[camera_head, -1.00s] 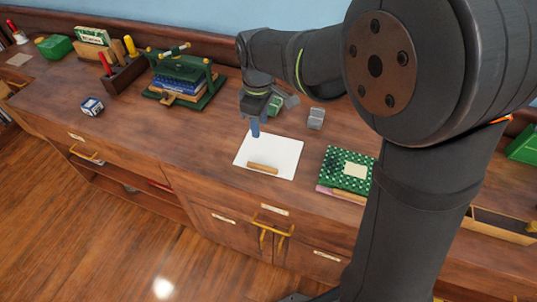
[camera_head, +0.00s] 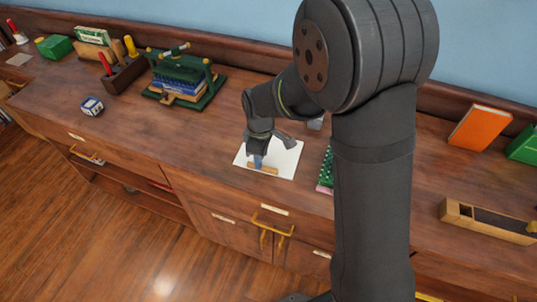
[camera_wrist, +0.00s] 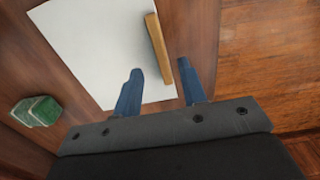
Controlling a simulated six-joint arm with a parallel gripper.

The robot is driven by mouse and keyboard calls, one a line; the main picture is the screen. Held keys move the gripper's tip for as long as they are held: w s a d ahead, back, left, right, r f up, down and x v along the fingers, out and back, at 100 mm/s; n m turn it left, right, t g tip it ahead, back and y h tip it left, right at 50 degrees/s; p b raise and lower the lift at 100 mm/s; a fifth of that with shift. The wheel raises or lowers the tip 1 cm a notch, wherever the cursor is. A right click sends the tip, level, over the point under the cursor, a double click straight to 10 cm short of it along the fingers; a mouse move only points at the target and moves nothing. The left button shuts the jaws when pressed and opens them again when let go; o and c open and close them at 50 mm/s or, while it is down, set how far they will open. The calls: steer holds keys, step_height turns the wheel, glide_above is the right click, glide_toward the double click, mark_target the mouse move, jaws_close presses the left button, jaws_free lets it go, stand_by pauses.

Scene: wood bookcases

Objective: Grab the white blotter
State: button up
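The white blotter appears to be the flat white sheet (camera_head: 285,162) on the wooden counter; it also shows in the wrist view (camera_wrist: 95,45). A wooden bar (camera_wrist: 157,45) lies on it near one edge; in the head view the bar (camera_head: 268,170) is partly behind my fingers. My gripper (camera_head: 258,162) points down over the sheet's front part. In the wrist view my gripper (camera_wrist: 160,68) has its two blue fingers apart, with the near end of the bar between them in the picture. Nothing is held. I cannot tell whether the fingertips touch the sheet.
Green blocks (camera_wrist: 37,111) stand left of the sheet in the wrist view. My arm partly hides a green patterned book (camera_head: 327,170). A green press with books (camera_head: 183,85) and a small blue-white box (camera_head: 92,106) stand to the left. The counter's front edge is close.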

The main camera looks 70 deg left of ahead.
mark_target(280, 162)
steer(key=shift+d+f, duration=0.2)
steer(key=shift+f, duration=1.75)
jaws_close()
steer(key=shift+r, duration=0.1)
